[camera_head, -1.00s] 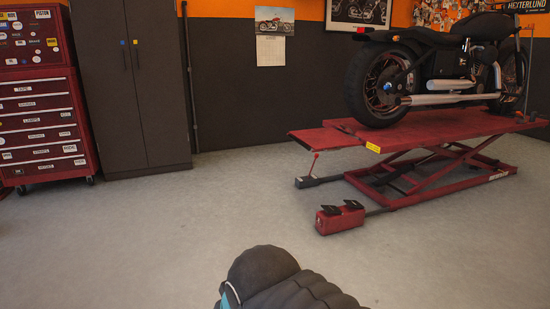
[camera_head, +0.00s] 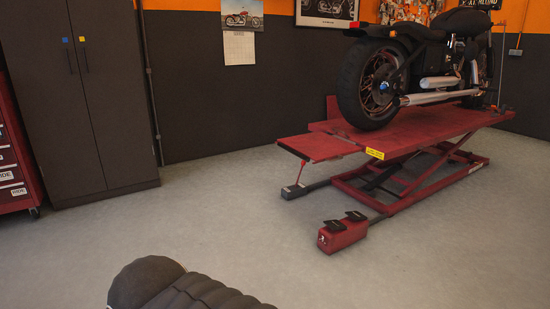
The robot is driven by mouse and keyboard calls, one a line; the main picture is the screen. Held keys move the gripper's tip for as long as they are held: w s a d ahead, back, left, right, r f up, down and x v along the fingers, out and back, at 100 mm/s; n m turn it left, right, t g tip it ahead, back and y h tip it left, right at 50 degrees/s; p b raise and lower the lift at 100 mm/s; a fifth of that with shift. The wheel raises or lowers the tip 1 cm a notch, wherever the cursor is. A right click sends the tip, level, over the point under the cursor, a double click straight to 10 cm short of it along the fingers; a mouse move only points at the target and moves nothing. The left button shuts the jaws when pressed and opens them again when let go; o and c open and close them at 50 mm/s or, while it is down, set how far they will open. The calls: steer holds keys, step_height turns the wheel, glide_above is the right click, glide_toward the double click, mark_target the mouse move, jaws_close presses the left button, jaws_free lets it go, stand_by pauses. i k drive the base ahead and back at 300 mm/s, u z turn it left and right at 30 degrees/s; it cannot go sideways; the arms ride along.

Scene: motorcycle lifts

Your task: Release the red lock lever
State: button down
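The red lock lever (camera_head: 300,173) is a thin red rod standing up from a dark block on the floor (camera_head: 304,189), below the near end of the red motorcycle lift (camera_head: 318,147). The lever leans slightly, with its top close under the lift's ramp plate. A red foot-pedal box (camera_head: 342,236) with black pedals sits on the floor in front of the lift. My gripper is outside the view.
A black motorcycle (camera_head: 420,70) stands on the raised lift deck. A dark cabinet (camera_head: 80,100) and part of a red tool chest (camera_head: 14,165) stand at the left.

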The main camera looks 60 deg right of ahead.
mark_target(304, 163)
steer(key=z, duration=0.15)
steer(key=i, duration=1.85)
steer(key=z, duration=1.7)
steer(key=i, duration=1.15)
steer(key=z, duration=0.95)
